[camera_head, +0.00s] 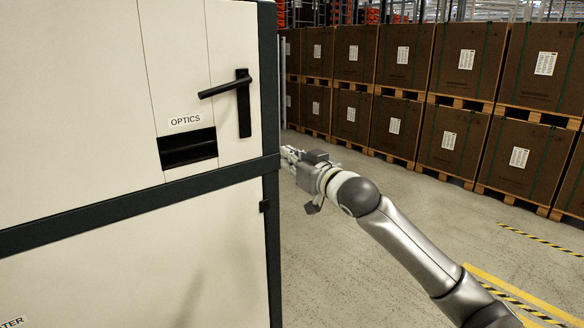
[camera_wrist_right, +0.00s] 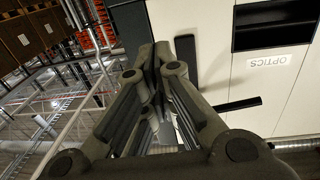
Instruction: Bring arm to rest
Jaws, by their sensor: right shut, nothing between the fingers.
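My right arm reaches in from the lower right of the head view, and its gripper (camera_head: 288,155) is beside the right edge of a large white cabinet (camera_head: 75,90). In the right wrist view the fingers of my right gripper (camera_wrist_right: 158,55) are together with nothing between them. The cabinet's black handle (camera_head: 243,102) stands upright on its plate with a lever (camera_head: 222,90) pointing left. In the wrist view the handle (camera_wrist_right: 187,62) shows upside down behind the fingers. My left gripper is in neither view.
A dark slot (camera_head: 188,149) lies under the OPTICS label. Stacked brown boxes on pallets (camera_head: 400,60) line the back right. Yellow and black floor stripes (camera_head: 540,240) run at the right. The grey floor (camera_head: 420,215) between the cabinet and boxes is clear.

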